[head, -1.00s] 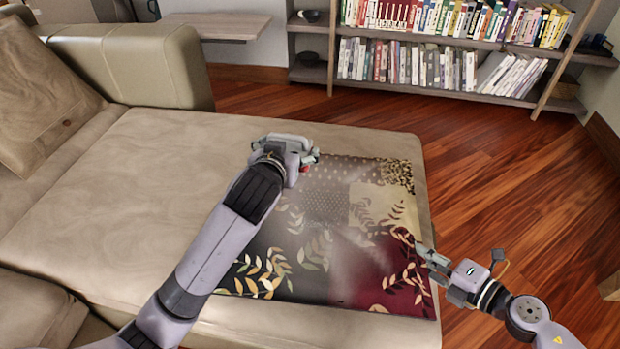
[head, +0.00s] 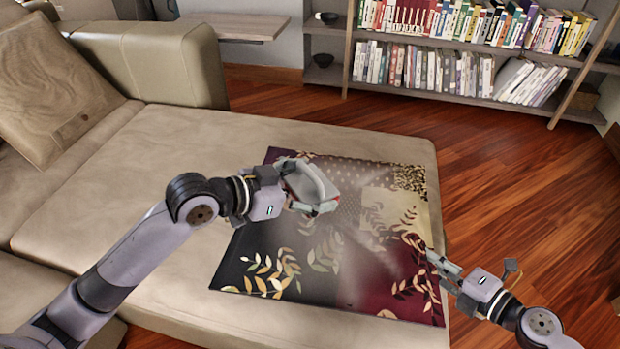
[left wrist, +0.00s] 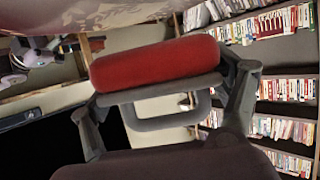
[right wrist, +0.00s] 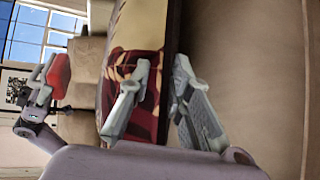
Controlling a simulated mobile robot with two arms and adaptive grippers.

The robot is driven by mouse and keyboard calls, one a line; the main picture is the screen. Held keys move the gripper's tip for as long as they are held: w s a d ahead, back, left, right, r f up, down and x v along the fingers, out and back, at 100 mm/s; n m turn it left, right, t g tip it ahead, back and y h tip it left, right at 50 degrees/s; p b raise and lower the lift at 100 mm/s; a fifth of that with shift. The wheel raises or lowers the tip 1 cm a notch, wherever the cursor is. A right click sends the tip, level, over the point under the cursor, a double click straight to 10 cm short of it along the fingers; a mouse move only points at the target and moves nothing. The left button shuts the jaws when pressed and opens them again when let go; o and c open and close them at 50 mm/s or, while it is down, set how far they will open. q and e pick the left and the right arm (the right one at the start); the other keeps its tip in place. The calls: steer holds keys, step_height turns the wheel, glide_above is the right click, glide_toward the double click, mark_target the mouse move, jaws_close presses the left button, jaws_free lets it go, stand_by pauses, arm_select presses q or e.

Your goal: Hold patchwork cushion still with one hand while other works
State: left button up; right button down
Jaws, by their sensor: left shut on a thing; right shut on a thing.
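The patchwork cushion (head: 268,245) lies flat on the sofa seat, with dark, cream and dark-red patches and leaf patterns. My right gripper (head: 432,256) is shut on its right edge; in the right wrist view my right gripper (right wrist: 160,95) has one finger on each side of the cushion (right wrist: 148,42). My left gripper (head: 312,192) is over the cushion's middle, shut on a grey tool with a red pad (left wrist: 155,62). The red pad also shows in the right wrist view (right wrist: 59,76). I cannot tell whether the tool touches the cushion. My left gripper hides part of the cushion.
The beige sofa seat (head: 150,160) extends left of the cushion, with bare room there. A sofa arm (head: 165,65) and a brown pillow (head: 45,90) are at the far left. A bookshelf (head: 440,45) stands at the back. Wooden floor (head: 520,180) lies to the right.

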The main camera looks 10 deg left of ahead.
arm_select(q)
glide_above(311, 225)
steer(key=shift+f, duration=3.45)
steer(key=shift+w+d+f, duration=0.1)
steer(key=shift+d+f, duration=0.8)
steer(key=shift+f, duration=0.25)
steer(key=shift+w+d+f, duration=0.1)
steer(key=shift+w+d, duration=0.05)
steer(key=shift+d, duration=2.85)
steer(key=shift+d+f, duration=0.15)
steer(key=shift+d, duration=0.6)
steer(key=shift+d+f, duration=0.15)
steer(key=shift+d, duration=0.6)
steer(key=shift+a+r, duration=0.15)
steer(key=shift+a, duration=1.25)
steer(key=shift+a+r, duration=0.15)
steer(key=shift+a, duration=1.25)
steer(key=shift+s+a+f, duration=0.1)
steer(key=shift+s+a, duration=0.05)
steer(key=shift+a, duration=1.2)
steer(key=shift+s+a+f, duration=0.1)
steer(key=shift+a, duration=1.2)
step_height(311, 225, up, 10)
steer(key=shift+f, duration=0.1)
arm_select(e)
steer(key=c, duration=1.4)
jaws_free()
